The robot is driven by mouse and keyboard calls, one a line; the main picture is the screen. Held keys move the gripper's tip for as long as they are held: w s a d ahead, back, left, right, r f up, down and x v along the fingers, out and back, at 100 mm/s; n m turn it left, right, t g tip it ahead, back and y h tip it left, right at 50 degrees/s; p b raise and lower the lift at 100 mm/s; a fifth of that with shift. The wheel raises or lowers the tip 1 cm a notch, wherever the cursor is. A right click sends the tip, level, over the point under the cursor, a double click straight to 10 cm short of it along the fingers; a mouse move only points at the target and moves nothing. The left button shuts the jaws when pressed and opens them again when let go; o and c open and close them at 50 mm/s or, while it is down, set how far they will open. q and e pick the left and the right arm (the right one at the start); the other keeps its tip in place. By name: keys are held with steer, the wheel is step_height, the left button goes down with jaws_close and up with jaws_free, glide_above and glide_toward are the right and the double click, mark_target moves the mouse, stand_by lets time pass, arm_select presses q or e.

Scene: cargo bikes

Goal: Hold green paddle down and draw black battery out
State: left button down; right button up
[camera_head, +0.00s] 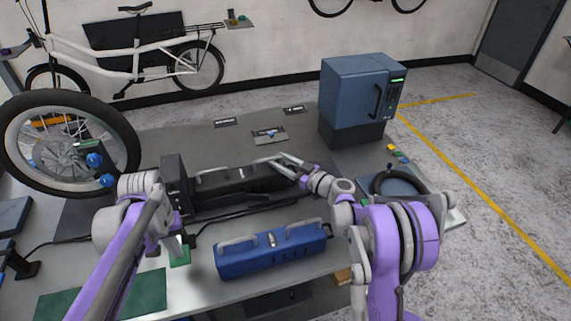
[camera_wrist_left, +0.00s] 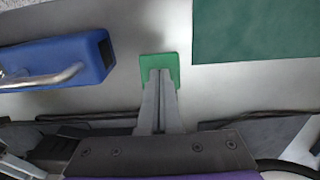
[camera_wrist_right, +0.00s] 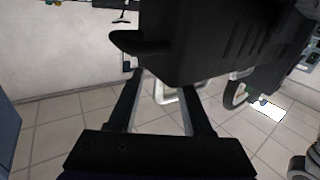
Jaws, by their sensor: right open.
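The black battery (camera_head: 240,179) lies in a black dock (camera_head: 174,185) mid-bench, with a grey handle on top. My right gripper (camera_head: 281,163) is at its right end, open. In the right wrist view the black battery (camera_wrist_right: 225,40) fills the top, and its grey handle (camera_wrist_right: 166,94) shows between the open fingers (camera_wrist_right: 160,100). The green paddle (camera_head: 181,260) is a small flat plate at the bench's front. My left gripper (camera_head: 179,243) is over it. In the left wrist view its closed fingertips (camera_wrist_left: 160,75) overlap the green paddle (camera_wrist_left: 159,59); contact is hard to judge.
A blue battery (camera_head: 270,252) with a grey handle lies in front of the black one. A blue cabinet (camera_head: 358,95) stands at the back right, a wheel (camera_head: 68,142) at the left. A green mat (camera_head: 140,294) lies front left. A cable runs along the bench.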

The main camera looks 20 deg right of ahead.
jaws_close()
stand_by(1.3)
steer(key=shift+d, duration=0.15)
steer(key=d, duration=1.6)
steer(key=shift+d, duration=0.4)
stand_by(1.6)
arm_select(q)
step_height(320, 180, up, 7)
stand_by(1.0)
step_height(320, 180, up, 12)
stand_by(0.6)
